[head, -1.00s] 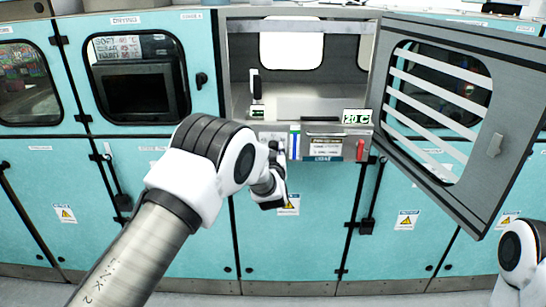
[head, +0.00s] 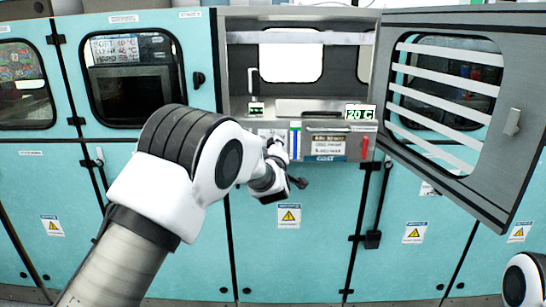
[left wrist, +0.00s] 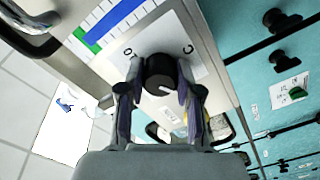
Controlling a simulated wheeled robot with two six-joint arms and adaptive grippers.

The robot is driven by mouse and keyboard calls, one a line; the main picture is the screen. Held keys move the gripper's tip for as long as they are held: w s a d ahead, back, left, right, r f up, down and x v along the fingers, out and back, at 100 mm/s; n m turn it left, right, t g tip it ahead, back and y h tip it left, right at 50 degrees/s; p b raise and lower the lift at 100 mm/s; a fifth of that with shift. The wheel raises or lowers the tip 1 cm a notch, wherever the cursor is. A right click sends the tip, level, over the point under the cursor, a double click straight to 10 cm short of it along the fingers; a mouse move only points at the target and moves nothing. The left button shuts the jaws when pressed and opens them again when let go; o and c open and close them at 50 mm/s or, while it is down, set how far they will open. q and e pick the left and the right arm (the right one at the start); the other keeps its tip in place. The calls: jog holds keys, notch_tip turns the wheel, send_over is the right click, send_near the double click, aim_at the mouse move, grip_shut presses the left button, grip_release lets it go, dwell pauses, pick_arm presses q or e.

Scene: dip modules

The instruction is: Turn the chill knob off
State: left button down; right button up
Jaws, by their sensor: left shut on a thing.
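The chill knob is a round black knob (left wrist: 160,75) on a white dial plate marked "0" and "C" in the left wrist view. My left gripper (left wrist: 161,92) has one finger on each side of it and is shut on it. In the head view my left wrist (head: 270,175) is at the control panel (head: 325,146) below the open chamber; it hides the knob there. A display (head: 360,112) above the panel reads 20 C. My right gripper is out of view.
The grey slatted door (head: 512,60) of the chamber stands open to the right. A red handle (head: 365,147) is at the panel's right end, and a blue and green bar scale (left wrist: 110,25) lies beside the dial. Teal cabinets surround the panel.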

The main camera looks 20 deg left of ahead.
pick_arm(q)
jog(key=shift+n, duration=0.4)
jog(key=c, duration=0.8)
grip_release()
jog(key=shift+o, duration=0.2)
jog(key=v, duration=0.7)
jog(key=shift+s, duration=0.25)
